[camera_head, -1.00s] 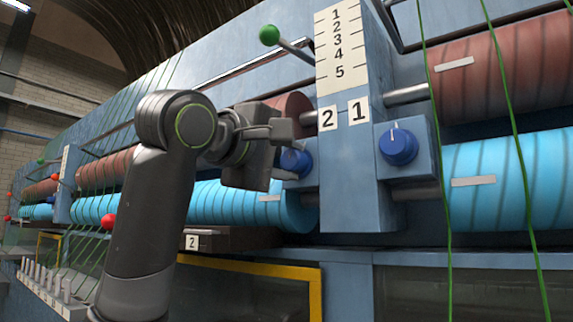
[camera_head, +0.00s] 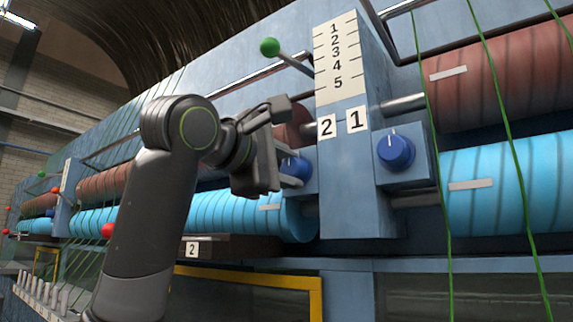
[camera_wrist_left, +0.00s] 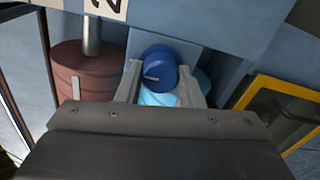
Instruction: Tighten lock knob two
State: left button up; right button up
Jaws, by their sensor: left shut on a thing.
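Lock knob two is a round blue knob (camera_head: 297,167) on a blue block to the left of the plate marked 2 (camera_head: 327,125). My left gripper (camera_head: 292,146) reaches it from the left, and its fingers partly cover it. In the left wrist view the knob (camera_wrist_left: 158,66) sits between the two grey fingers of my left gripper (camera_wrist_left: 159,72), which are shut on it. A short pale mark shows on the knob's face. My right gripper is in neither view.
Lock knob one (camera_head: 396,152) is on the right of the post (camera_head: 347,200) with the numbered scale. A green-ended lever (camera_head: 270,47) stands above. Brown (camera_head: 500,75) and cyan rollers (camera_head: 510,180) lie on both sides. Green strands (camera_head: 507,120) hang at the right.

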pick_arm(q)
jog(key=shift+s+r, duration=0.1)
jog(key=shift+r, duration=0.15)
jog(key=o, duration=0.8)
jog(key=shift+o, duration=1)
jog(key=shift+f, duration=0.1)
jog(key=shift+f, duration=0.1)
jog(key=shift+s+a+b, duration=0.25)
jog(key=shift+s+b, duration=0.05)
jog(key=shift+s, duration=0.05)
jog(key=b+v, duration=0.5)
jog(key=v, duration=1.1)
jog(key=shift+s+a, duration=0.2)
jog(key=shift+s, duration=0.05)
